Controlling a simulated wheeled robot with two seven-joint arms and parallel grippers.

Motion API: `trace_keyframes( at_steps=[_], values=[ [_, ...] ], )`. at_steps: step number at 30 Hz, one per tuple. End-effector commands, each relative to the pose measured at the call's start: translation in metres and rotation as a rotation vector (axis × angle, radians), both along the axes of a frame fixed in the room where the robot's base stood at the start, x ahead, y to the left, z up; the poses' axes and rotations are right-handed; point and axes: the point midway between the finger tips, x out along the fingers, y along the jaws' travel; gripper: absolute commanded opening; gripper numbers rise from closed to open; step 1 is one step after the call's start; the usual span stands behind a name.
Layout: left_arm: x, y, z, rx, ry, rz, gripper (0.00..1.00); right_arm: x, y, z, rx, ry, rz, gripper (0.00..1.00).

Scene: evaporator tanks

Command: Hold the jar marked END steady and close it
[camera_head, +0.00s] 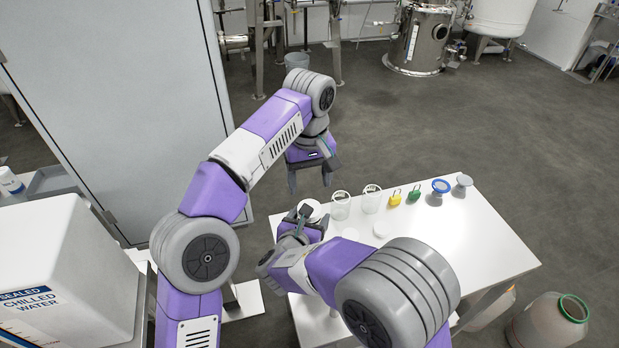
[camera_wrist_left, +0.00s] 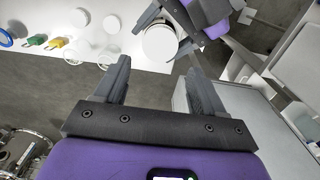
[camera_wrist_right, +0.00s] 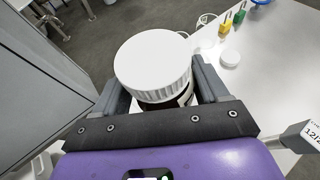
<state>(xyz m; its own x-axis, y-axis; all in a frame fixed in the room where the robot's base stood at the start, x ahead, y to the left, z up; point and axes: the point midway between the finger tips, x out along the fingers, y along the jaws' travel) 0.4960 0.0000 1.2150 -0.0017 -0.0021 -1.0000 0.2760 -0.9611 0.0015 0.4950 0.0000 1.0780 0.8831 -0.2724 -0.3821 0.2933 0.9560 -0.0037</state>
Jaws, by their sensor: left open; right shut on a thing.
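A jar with a broad white ribbed lid (camera_wrist_right: 153,62) on top stands between the fingers of my right gripper (camera_wrist_right: 158,92). Below the lid a dark body (camera_wrist_right: 182,98) with a pale label shows; I cannot read its marking or tell how tight the lid is. The lid also shows in the head view (camera_head: 309,209) and left wrist view (camera_wrist_left: 160,42). My left gripper (camera_head: 310,187) is open and empty, above and apart from the jar; its fingers also show in the left wrist view (camera_wrist_left: 160,82).
Two clear jars (camera_head: 340,208) (camera_head: 371,203), a yellow padlock (camera_head: 395,199), a green padlock (camera_head: 414,196), a blue-rimmed item (camera_head: 440,186) and a grey item (camera_head: 463,184) line the white table's (camera_head: 480,240) far side. A loose white disc (camera_head: 382,229) lies nearer. The table's right side is clear.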

Motion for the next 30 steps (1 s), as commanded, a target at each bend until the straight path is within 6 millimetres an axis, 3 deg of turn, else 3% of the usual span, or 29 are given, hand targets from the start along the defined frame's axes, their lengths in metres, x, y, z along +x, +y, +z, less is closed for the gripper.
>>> trace_keyframes(
  at_steps=[8,21,30],
  values=[
    [0.000,0.001,-0.013,0.002,0.002,0.002,0.70,0.000,0.000,0.001,0.000,-0.002,0.000,0.00],
    [0.000,0.000,-0.071,0.001,0.001,0.002,0.70,0.000,0.000,0.001,0.000,-0.002,0.000,0.00],
    [0.000,0.000,-0.080,-0.001,-0.001,0.003,0.70,0.000,0.000,0.001,0.000,-0.002,0.000,0.00]
  ],
)
